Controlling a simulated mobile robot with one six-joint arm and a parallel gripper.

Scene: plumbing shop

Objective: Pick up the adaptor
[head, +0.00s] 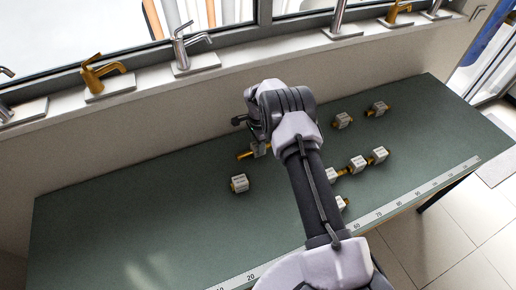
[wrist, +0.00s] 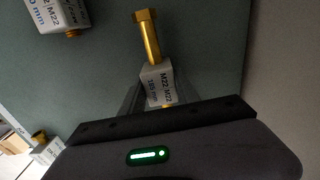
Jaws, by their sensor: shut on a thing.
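The adaptor in my gripper is a brass hex-headed fitting with a white labelled block around its lower part. In the wrist view the brass part of this adaptor (wrist: 150,38) points away from my gripper (wrist: 155,88), and the block sits between the fingers. The label seems to read M22. In the head view the adaptor's block (head: 260,150) shows just under my wrist, with the brass end to its left. My gripper is shut on the block. Whether the adaptor touches the bench or is raised I cannot tell.
Other labelled adaptors lie on the green bench (head: 120,220): one to the left (head: 239,183), two at the back right (head: 342,120) (head: 376,109), and several right of my arm (head: 357,164). Taps (head: 105,75) stand on the sill behind. A ruler strip (head: 400,204) runs along the front edge.

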